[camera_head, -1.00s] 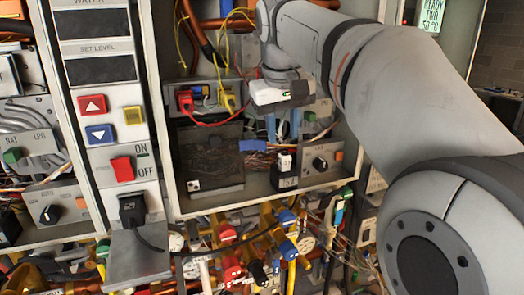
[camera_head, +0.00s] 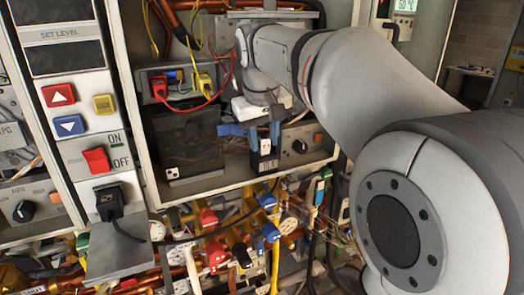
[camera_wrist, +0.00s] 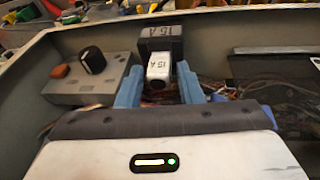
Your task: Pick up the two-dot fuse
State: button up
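A small white fuse marked 15A (camera_wrist: 158,67) stands upright in front of a dark block, also marked 15 A (camera_wrist: 158,38), in the wrist view. My gripper (camera_wrist: 160,72) has its two blue fingers on either side of the white fuse, with narrow gaps showing. In the head view my gripper (camera_head: 263,136) points down over the fuse (camera_head: 265,147), which is partly hidden between the fingers. The dark 15 A block (camera_head: 265,165) shows just below. The dots on the fuse are too small to count.
A grey box with a black knob (camera_head: 300,146) stands close beside the fuse. A dark panel (camera_head: 187,145) and loose wires lie on the other side. The cabinet's front lip (camera_head: 215,188) runs below. Valves and pipes (camera_head: 215,250) crowd the space underneath.

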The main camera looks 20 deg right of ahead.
grip_shut()
dwell(0.4)
